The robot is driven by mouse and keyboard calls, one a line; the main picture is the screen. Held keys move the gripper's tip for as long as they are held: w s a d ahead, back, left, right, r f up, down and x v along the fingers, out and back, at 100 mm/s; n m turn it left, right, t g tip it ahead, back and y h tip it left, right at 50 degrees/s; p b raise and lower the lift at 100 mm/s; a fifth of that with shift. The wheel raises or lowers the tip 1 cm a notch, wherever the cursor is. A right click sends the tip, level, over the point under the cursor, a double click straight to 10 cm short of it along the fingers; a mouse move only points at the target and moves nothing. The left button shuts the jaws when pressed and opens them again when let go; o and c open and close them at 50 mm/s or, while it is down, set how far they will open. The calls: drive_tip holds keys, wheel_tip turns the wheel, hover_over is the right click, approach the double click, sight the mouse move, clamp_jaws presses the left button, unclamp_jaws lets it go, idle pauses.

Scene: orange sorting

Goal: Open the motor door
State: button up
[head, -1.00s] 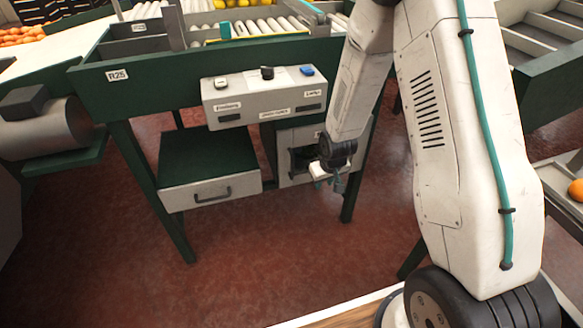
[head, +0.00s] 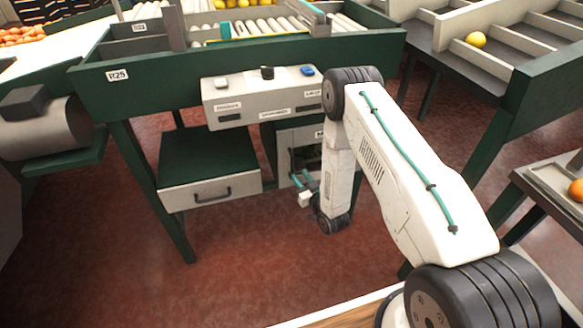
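The motor door (head: 289,142) is the light grey panel under the right part of the control box on the green machine. A dark window or recess shows in it, and a label beginning with "M" is partly covered by my arm. I see no clear gap at its edges, and my arm hides its right side. My gripper (head: 299,179), with teal fingers, is at the lower part of the door, in front of it in the picture. The fingers are too small to tell whether they are open or touching the door.
The control box (head: 262,98) with a black knob and a blue button sits above the door. A drawer (head: 212,192) with a dark handle is to the left. Green legs stand around open red floor (head: 240,260). A green sorting table (head: 530,85) is at right.

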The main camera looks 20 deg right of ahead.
sight(292, 168)
drive_tip(key=w, duration=0.2)
drive_tip(key=w+a, duration=0.1)
drive_tip(key=w, duration=0.4)
drive_tip(key=shift+a, duration=0.25)
clamp_jaws()
drive_tip(key=shift+a, duration=0.1)
